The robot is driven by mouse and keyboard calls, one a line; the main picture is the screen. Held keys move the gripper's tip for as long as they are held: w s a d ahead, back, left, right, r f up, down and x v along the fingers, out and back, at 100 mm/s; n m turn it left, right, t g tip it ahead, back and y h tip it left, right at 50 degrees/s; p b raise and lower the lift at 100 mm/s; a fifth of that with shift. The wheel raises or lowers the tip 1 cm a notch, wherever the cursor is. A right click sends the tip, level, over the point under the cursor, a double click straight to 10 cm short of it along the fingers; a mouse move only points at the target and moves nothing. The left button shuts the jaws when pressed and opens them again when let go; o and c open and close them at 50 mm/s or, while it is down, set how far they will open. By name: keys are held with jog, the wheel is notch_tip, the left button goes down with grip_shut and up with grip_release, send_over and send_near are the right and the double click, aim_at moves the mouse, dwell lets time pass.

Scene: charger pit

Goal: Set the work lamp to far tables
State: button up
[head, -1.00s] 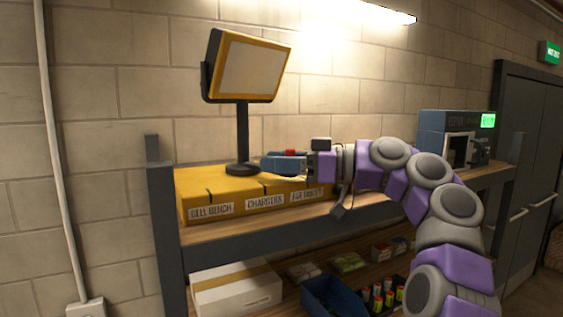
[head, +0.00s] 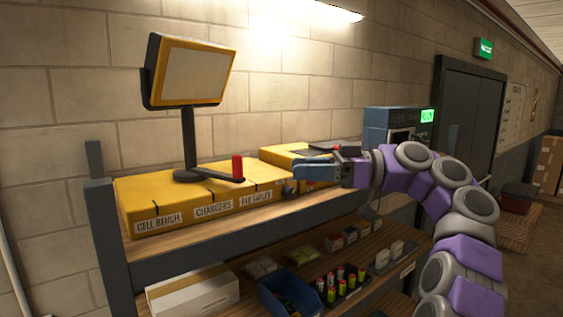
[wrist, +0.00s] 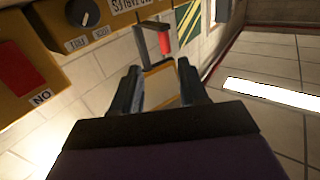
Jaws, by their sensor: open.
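The work lamp (head: 188,72) stands upright on a yellow box. Its panel has a yellow frame and faces right and toward me. A dark lever (head: 212,176) with an upright red handle (head: 238,168) reaches right from the lamp's foot, above the "far tables" label (head: 256,196). Labels "cell bench" (head: 160,222) and "chargers" (head: 213,210) lie to its left. My gripper (head: 297,168) is open and empty, to the right of the red handle and apart from it. The wrist view shows the red handle (wrist: 165,42) beyond my open fingers (wrist: 160,82).
The lower shelf holds a blue bin (head: 285,292), a white carton (head: 195,293) and several cells. A dark door (head: 468,115) is at right.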

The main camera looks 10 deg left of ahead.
jog(key=shift+w+d+r, duration=0.1)
jog(key=shift+w+d, duration=0.05)
jog(key=shift+d, duration=1.4)
